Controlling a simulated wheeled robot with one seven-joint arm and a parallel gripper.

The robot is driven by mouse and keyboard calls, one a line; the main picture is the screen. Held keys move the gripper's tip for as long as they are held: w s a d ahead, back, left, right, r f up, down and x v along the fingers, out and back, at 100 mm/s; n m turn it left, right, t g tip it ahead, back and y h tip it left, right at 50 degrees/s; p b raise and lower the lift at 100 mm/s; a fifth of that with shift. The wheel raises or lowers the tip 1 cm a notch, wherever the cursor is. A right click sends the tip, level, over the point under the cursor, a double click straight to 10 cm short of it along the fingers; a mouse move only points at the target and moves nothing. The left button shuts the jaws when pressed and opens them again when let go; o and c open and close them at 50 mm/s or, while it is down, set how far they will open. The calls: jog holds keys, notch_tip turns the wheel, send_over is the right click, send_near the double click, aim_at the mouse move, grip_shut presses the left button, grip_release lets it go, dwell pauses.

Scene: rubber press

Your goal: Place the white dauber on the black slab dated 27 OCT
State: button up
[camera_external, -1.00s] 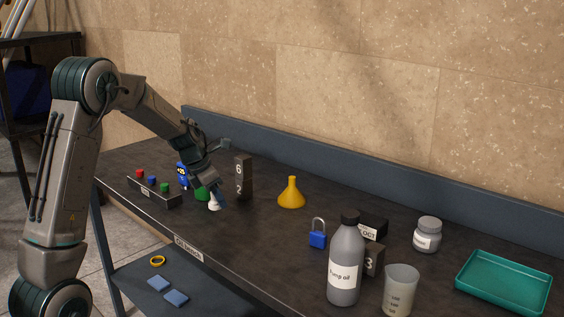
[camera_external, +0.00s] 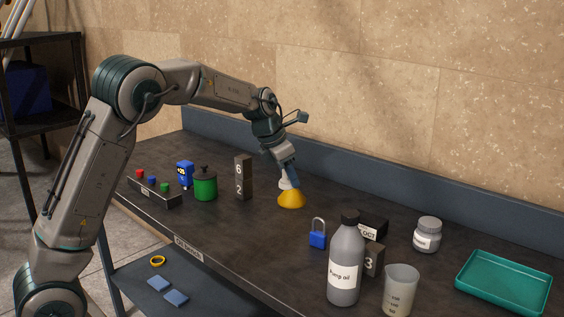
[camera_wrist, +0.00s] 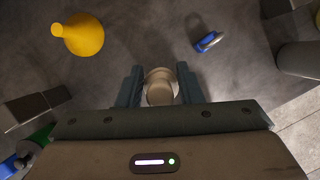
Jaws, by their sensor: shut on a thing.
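The white dauber (camera_external: 285,181) is held in my gripper (camera_external: 287,184), above the bench and in line with the yellow funnel in the outside view. In the wrist view the dauber (camera_wrist: 160,87) shows pale and round between the two fingers of my gripper (camera_wrist: 158,88). A black slab (camera_external: 373,225) with a white label ending in "OCT" stands behind the grey pump oil bottle. The bottle and a dark block marked 3 hide part of it, and the day on its label cannot be read.
The yellow funnel (camera_external: 292,200) also shows in the wrist view (camera_wrist: 82,35). A blue padlock (camera_external: 318,236), the pump oil bottle (camera_external: 344,268), the 3 block (camera_external: 375,260) and a clear beaker (camera_external: 400,290) crowd around the slab. A grey jar (camera_external: 427,236) and a green tray (camera_external: 504,283) are to the right.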

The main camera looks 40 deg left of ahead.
jog(key=w+d+m, duration=0.1)
jog(key=w+d, duration=0.1)
jog(key=d, duration=0.3)
jog(key=w+d+r+p, duration=0.1)
jog(key=w+d, duration=0.2)
jog(key=d, duration=0.3)
jog(key=shift+w+r+m+h, duration=0.2)
jog(key=shift+w+m+h, duration=0.1)
jog(key=shift+m, duration=0.1)
jog(key=d, duration=0.4)
jog(key=w+d+m, duration=0.1)
jog(key=d, duration=0.3)
jog(key=d+m+p, duration=0.1)
jog(key=d, duration=0.4)
jog(key=shift+w+d+r+g+h, duration=0.1)
jog(key=shift+w+r+g+h, duration=0.05)
jog(key=shift+g+h, duration=0.25)
jog(key=p, duration=0.3)
send_over(376, 218)
jog(key=s+a, duration=0.1)
notch_tip(376, 218, down, 7)
jog(key=shift+s+r, duration=0.1)
jog(key=shift+f+p, duration=0.3)
jog(key=shift+f, duration=1.8)
jog(key=shift+f, duration=0.1)
jog(key=o, duration=1)
